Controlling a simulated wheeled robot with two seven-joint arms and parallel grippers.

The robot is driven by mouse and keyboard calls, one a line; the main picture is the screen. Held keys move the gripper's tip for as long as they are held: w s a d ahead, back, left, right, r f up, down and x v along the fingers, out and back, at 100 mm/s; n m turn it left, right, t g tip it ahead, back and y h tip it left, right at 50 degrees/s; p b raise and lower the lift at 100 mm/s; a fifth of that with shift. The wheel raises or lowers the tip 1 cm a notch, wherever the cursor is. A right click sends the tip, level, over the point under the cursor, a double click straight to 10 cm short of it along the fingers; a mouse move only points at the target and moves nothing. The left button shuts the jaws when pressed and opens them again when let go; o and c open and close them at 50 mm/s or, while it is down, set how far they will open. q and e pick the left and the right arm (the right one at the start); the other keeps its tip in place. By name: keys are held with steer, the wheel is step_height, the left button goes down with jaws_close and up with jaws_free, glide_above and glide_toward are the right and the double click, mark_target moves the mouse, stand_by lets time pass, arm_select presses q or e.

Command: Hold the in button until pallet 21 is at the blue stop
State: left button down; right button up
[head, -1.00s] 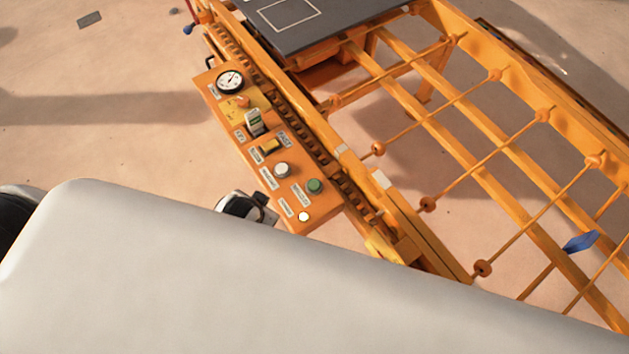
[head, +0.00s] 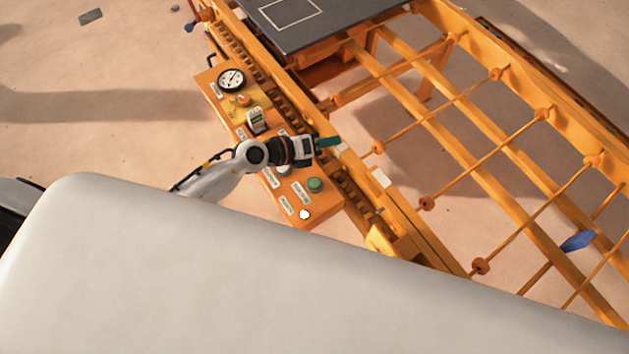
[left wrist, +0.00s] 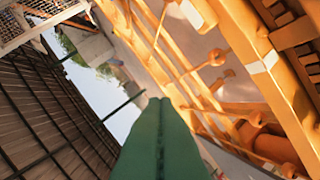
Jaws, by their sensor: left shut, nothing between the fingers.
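My left gripper (head: 328,143) reaches over the orange control panel (head: 240,122) in the head view, its green fingers shut and empty, pointing toward the conveyor rail. The shut fingers also show in the left wrist view (left wrist: 160,140). The labels are too small to read, so I cannot tell which is the in button. A dark grey pallet (head: 330,25) lies at the top, its number not readable. The blue stop (head: 578,241) is at the right.
The orange conveyor frame (head: 470,130) with rollers runs from the top toward the lower right, empty between pallet and blue stop. A round gauge (head: 231,80) sits at the panel's upper end. My own pale body blocks the lower part of the head view.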

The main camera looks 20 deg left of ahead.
arm_select(q)
steer(key=s+a+f+m+g+y, duration=0.2)
steer(key=a+f+m+g, duration=0.2)
steer(key=f, duration=0.4)
steer(key=shift+s+y, duration=0.15)
steer(key=shift+y, duration=0.15)
steer(key=shift+f, duration=0.2)
steer(key=b, duration=0.8)
glide_above(310, 183)
step_height(310, 183, down, 8)
steer(key=shift+s+r, duration=0.1)
steer(key=shift+r, duration=0.15)
steer(key=shift+f+g, duration=0.3)
steer(key=shift+f, duration=0.2)
stand_by(0.4)
steer(key=shift+f+b, duration=0.15)
steer(key=shift+b, duration=0.15)
